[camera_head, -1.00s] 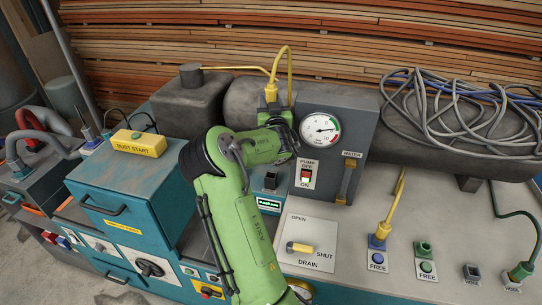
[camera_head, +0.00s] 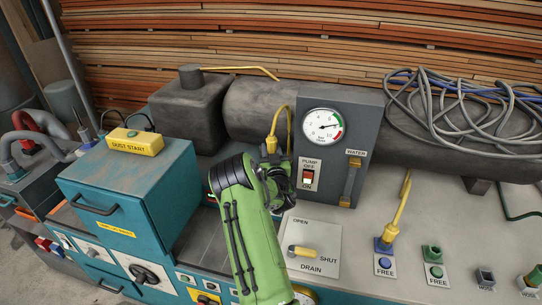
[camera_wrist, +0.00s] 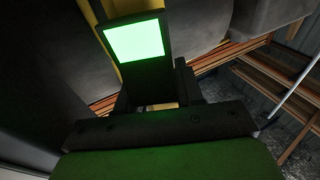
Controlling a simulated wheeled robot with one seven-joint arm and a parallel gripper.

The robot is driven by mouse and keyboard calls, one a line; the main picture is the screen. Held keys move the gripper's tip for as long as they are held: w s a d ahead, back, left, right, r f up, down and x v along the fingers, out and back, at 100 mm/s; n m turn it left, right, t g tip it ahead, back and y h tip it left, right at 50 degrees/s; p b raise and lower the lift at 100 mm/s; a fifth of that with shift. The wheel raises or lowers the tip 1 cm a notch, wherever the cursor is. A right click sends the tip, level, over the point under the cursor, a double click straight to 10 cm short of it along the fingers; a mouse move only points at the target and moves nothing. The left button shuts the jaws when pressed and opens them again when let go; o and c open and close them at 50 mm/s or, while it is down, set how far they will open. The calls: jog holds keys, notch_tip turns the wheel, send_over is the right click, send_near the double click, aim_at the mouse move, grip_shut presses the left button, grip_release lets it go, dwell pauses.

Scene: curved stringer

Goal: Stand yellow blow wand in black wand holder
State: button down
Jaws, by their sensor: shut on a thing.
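The yellow blow wand (camera_head: 277,122) is upright in the head view, its curved top above my gripper. My gripper (camera_head: 273,152) is shut on the wand low in front of the grey pump panel. The black wand holder is hidden behind my gripper and green arm. The wand's lower end is hidden too, so I cannot tell whether it is inside the holder. The wrist view shows a dark block with a lit pale green panel (camera_wrist: 134,41) and a yellow strip behind it.
The grey pump panel (camera_head: 337,115) with gauge stands just right of my gripper. A grey tank (camera_head: 252,105) is behind it. A teal cabinet (camera_head: 130,190) is at left. Another yellow wand (camera_head: 399,212) stands in a blue holder at right, near an empty green holder (camera_head: 432,254).

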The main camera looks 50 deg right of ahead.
jog(key=shift+f, duration=0.35)
jog(key=shift+f, duration=0.15)
jog(key=c, duration=0.7)
grip_release()
